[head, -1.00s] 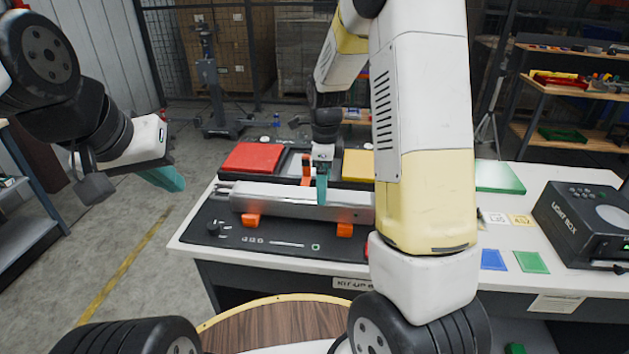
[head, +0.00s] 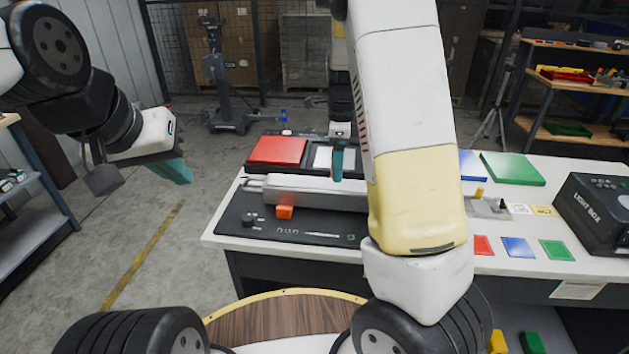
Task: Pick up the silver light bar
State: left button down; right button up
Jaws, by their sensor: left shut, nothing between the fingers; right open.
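The silver light bar (head: 300,190) lies lengthwise across the black mat (head: 262,226) on the white table. Its right part is hidden behind my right arm. My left gripper (head: 172,171) is shut and empty, off the table at the left, well away from the bar.
A red panel (head: 277,150) sits behind the bar. Green (head: 513,168) and blue panels, small coloured squares and a black light box (head: 598,216) are on the right of the table. Floor at left is clear up to a shelf (head: 30,185).

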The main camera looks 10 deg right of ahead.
aim_at(335, 184)
jog(key=f, duration=0.7)
jog(key=shift+a+f, duration=0.35)
jog(key=shift+a, duration=0.05)
grip_shut()
jog(key=shift+w+r, duration=0.15)
